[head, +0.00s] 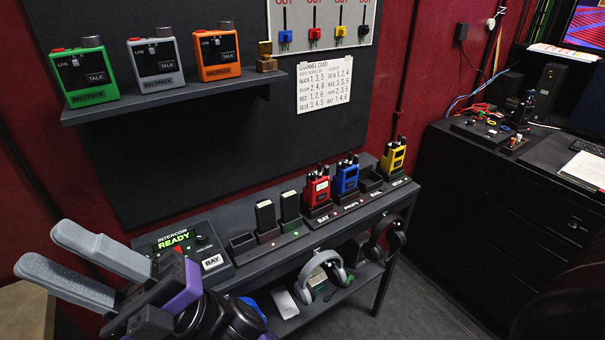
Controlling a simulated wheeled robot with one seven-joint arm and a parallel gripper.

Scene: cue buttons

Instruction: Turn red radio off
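The red radio (318,189) stands upright in a charging dock on the narrow table (226,220), between a black battery or handset in a green-marked dock and the blue radio (346,178). Its top knob and antenna show; the knob's setting is too small to read. My gripper (72,258) is at the lower left, its two grey fingers spread apart with nothing between them. It is well to the left of the red radio and touches nothing that I can see.
A yellow radio (393,158) stands at the table's right end. An intercom box (183,243) reading READY sits near my gripper. A shelf (180,92) with green, grey and orange beltpacks hangs above. Headphones (323,274) lie on the lower shelf. Floor at right is clear.

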